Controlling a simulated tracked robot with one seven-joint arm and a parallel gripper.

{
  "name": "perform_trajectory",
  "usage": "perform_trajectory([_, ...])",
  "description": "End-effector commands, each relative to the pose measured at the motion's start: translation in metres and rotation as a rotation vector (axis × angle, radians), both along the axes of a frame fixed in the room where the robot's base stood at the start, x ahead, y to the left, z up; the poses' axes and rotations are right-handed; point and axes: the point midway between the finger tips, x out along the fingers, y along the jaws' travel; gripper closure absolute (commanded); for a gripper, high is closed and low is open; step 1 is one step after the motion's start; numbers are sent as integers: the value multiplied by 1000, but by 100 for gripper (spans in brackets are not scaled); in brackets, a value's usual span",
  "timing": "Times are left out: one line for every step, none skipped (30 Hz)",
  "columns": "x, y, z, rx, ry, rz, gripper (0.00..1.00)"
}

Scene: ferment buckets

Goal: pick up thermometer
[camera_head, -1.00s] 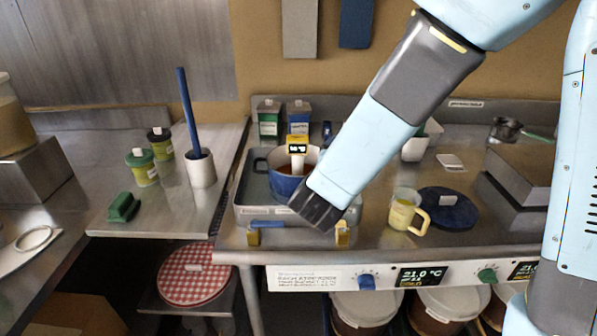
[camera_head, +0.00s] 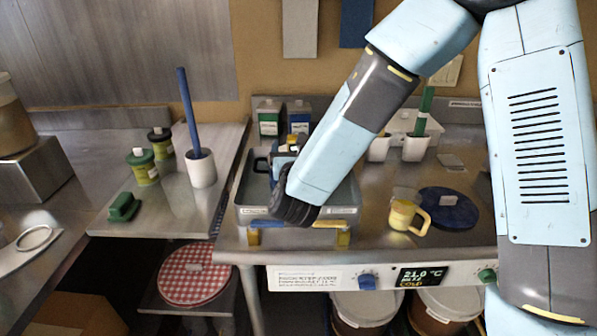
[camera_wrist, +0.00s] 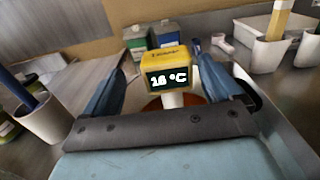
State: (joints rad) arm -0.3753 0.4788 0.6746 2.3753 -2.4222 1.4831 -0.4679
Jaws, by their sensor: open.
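In the head view only a bit of the yellow head (camera_head: 292,139) shows. The dark blue pot (camera_head: 262,163) is mostly hidden behind my arm. My gripper (camera_wrist: 160,68) is open, one blue finger on each side of the thermometer head. In the wrist view gaps show between the fingers and the head.
The pot sits in a metal tray (camera_head: 243,213) with blue-and-yellow clips in front. Two labelled canisters (camera_head: 269,118) stand behind. A yellow mug (camera_head: 404,212) and a dark blue lid (camera_head: 448,208) are at right. A white cup (camera_head: 201,169) with a blue rod is at left.

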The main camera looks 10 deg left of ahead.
Motion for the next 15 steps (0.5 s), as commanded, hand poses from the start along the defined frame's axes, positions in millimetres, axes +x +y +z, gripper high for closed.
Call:
perform_trajectory([3, -1, 0, 0, 0, -2, 8])
perform_trajectory([4, -1, 0, 0, 0, -2, 8])
perform_trajectory([5, 0, 0, 0, 0, -2, 8])
perform_trajectory([6, 0, 0, 0, 0, -2, 8])
perform_trajectory([7, 0, 0, 0, 0, -2, 8])
perform_trajectory([9, 0, 0, 0, 0, -2, 8])
perform_trajectory([10, 0, 0, 0, 0, -2, 8])
perform_trajectory([13, 0, 1, 0, 0, -3, 8])
perform_trajectory([17, -1, 1, 0, 0, -3, 8])
perform_trajectory([20, -1, 1, 0, 0, -4, 8])
perform_trajectory([23, -1, 1, 0, 0, -4, 8])
perform_trajectory([28, -1, 1, 1, 1, -5, 8])
perform_trajectory([33, -1, 1, 2, 1, -5, 8])
perform_trajectory([37, -2, 2, 2, 0, -5, 8])
perform_trajectory([42, 0, 2, 1, 1, -4, 8])
